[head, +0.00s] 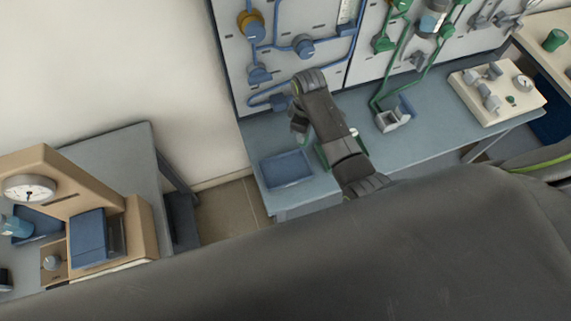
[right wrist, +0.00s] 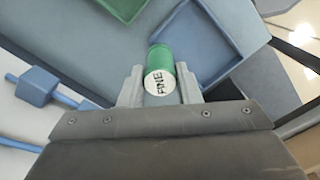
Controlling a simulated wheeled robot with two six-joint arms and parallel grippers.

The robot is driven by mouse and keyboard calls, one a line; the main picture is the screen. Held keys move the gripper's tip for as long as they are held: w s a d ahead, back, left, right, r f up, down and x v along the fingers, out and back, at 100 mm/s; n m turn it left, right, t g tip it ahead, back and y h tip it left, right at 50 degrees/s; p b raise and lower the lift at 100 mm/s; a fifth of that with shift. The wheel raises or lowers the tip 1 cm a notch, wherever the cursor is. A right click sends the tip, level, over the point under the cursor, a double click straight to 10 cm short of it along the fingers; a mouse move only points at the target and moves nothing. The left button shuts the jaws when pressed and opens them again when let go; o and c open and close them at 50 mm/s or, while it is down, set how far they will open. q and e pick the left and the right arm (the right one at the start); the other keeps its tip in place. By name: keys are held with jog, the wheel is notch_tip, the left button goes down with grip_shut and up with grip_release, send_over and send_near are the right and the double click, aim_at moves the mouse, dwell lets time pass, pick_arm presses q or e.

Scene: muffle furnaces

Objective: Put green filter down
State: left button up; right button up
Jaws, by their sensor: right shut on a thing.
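The green filter (right wrist: 160,56) is a small green cylinder with a white end marked "FINE". My right gripper (right wrist: 160,88) is shut on it, one finger on each side, in the right wrist view. In the head view my right gripper (head: 298,124) hangs over the bench, and the filter is mostly hidden there. A blue tray (head: 286,169) lies on the bench near its left end. It also shows in the right wrist view (right wrist: 238,30), just beyond and right of the filter. A green tray (head: 321,155) is partly hidden behind my arm. My left gripper is out of view.
A wall panel (head: 325,50) with blue and green tubing stands behind the blue-grey bench (head: 440,115). A beige box with a gauge (head: 497,85) sits at the bench's right end. A brown apparatus (head: 75,200) stands on another table at left.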

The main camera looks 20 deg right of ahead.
jog(key=shift+s+a+m+p, duration=1.8)
jog(key=shift+a+m+p, duration=1.4)
jog(key=shift+m, duration=2.3)
notch_tip(320, 180, down, 8)
jog(key=b, duration=0.9)
jog(key=shift+a+f, duration=0.1)
